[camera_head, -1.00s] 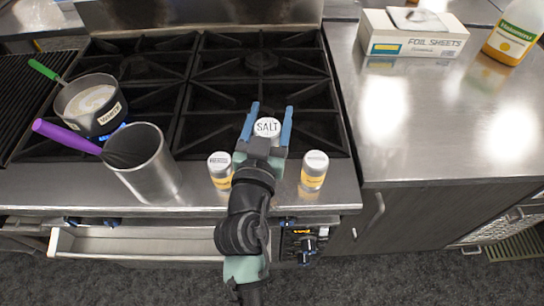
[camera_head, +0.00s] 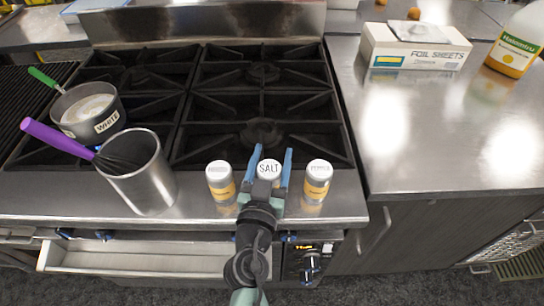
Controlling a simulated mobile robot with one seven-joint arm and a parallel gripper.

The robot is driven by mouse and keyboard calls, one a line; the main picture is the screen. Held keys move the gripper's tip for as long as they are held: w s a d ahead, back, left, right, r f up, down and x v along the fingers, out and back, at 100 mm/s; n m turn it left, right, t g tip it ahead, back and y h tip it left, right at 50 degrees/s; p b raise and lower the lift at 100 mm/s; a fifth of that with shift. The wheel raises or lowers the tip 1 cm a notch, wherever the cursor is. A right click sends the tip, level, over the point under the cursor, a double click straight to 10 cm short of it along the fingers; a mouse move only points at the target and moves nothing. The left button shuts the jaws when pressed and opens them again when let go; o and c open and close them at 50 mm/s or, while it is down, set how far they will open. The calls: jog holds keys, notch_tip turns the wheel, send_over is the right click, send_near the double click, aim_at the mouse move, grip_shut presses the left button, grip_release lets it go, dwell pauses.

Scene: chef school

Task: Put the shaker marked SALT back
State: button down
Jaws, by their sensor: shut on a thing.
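The shaker marked SALT (camera_head: 269,168) shows its white lettered lid between the blue fingers of my gripper (camera_head: 270,170). The gripper is shut on it. The shaker is upright over the steel front ledge of the stove, between two other shakers. Its lower body is hidden by my gripper, so I cannot tell if it touches the ledge. The left shaker (camera_head: 221,184) has a white lid and a yellow label. The right shaker (camera_head: 317,182) looks alike, and the lettering on both lids is too small to read surely.
A steel canister (camera_head: 143,180) with a purple-handled whisk (camera_head: 60,138) stands left on the ledge. A pot (camera_head: 90,112) marked WHITE sits on the left burner. An open drawer (camera_head: 140,258) is below. A foil sheets box (camera_head: 415,50) and a bottle (camera_head: 515,45) stand on the right counter.

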jog(key=c, duration=0.5)
grip_release()
jog(key=shift+f, duration=0.1)
jog(key=o, duration=0.4)
jog(key=shift+o, duration=0.2)
jog(key=s+a+b, duration=0.2)
jog(key=s+b, duration=0.1)
jog(key=s, duration=0.9)
jog(key=shift+a, duration=0.2)
jog(key=shift+w, duration=0.1)
